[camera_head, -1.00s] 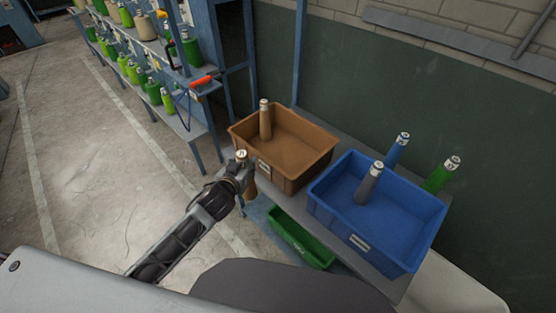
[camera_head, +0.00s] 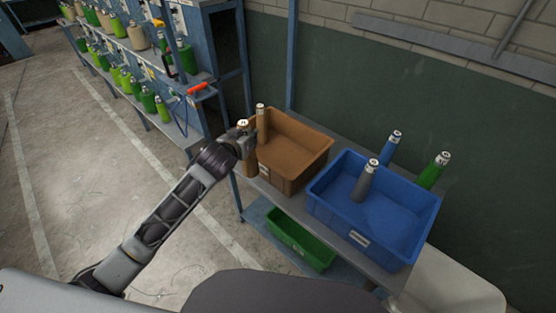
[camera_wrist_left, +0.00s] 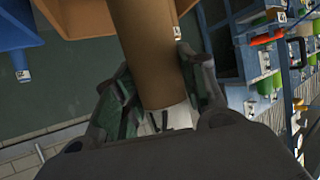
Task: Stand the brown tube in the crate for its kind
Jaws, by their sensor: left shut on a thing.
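My left gripper (camera_head: 244,141) is shut on a brown tube (camera_head: 250,166) with a pale cap, held roughly upright by its upper part. The tube is at the left side of the brown crate (camera_head: 310,165); its lower part shows in front of the crate's near left wall. In the left wrist view the tube (camera_wrist_left: 148,45) sits between both fingers (camera_wrist_left: 160,88). Another brown tube (camera_head: 262,122) stands inside the brown crate near its back left corner. My right gripper is not in view.
The blue crate (camera_head: 395,252) stands right of the brown one on the table, with a grey tube (camera_head: 363,184) inside. A blue tube (camera_head: 389,150) and a green tube (camera_head: 433,170) stand behind it. A green crate (camera_head: 300,245) is on the lower shelf. A shelf of bottles (camera_head: 130,75) is at left.

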